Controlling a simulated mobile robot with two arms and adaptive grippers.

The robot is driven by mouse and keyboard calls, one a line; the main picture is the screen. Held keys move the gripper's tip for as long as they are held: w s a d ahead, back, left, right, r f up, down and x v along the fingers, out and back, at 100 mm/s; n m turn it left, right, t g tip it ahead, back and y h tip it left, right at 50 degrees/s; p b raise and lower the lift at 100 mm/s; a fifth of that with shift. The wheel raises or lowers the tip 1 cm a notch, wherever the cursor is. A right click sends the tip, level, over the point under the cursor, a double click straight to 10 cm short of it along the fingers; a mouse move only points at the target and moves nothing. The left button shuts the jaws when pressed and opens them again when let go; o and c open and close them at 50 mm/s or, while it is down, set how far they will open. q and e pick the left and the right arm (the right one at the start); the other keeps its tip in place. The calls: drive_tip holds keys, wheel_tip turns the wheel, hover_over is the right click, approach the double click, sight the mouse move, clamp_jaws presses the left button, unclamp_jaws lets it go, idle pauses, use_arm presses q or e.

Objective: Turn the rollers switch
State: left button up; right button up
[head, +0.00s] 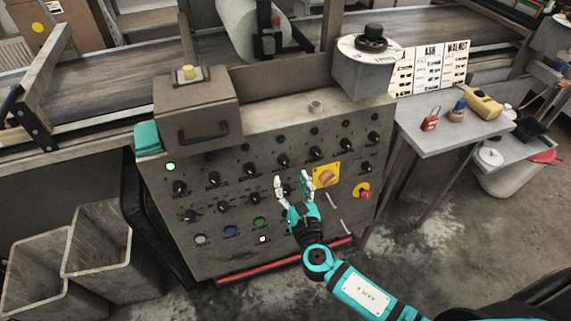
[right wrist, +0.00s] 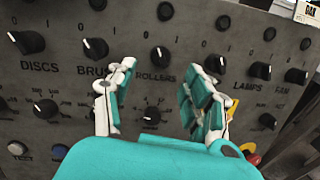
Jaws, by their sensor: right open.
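The rollers switch is a black rotary knob (right wrist: 160,57) with a white pointer mark, above the printed word ROLLERS on the grey control panel (right wrist: 60,85). Its pointer mark is near the top, towards 0. In the head view it appears to be the upper-row knob (head: 282,159) just above my right gripper (head: 292,180). That gripper is open and empty, and in the right wrist view its fingers (right wrist: 159,73) spread either side of the ROLLERS label, below the knob. I see no contact with the knob. My left gripper is not in view.
Similar knobs crowd both sides, including BRUSH (right wrist: 95,47) and DISCS (right wrist: 27,42). A yellow-plated switch (head: 326,176) and a red stop button (head: 365,194) are to the right. A side table (head: 447,143) holds a red padlock. Grey bins (head: 100,265) stand at left.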

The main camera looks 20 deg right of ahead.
sight(285, 166)
drive_tip(key=w, duration=0.6)
drive_tip(key=shift+d, duration=0.2)
drive_tip(key=shift+c, duration=0.2)
clamp_jaws()
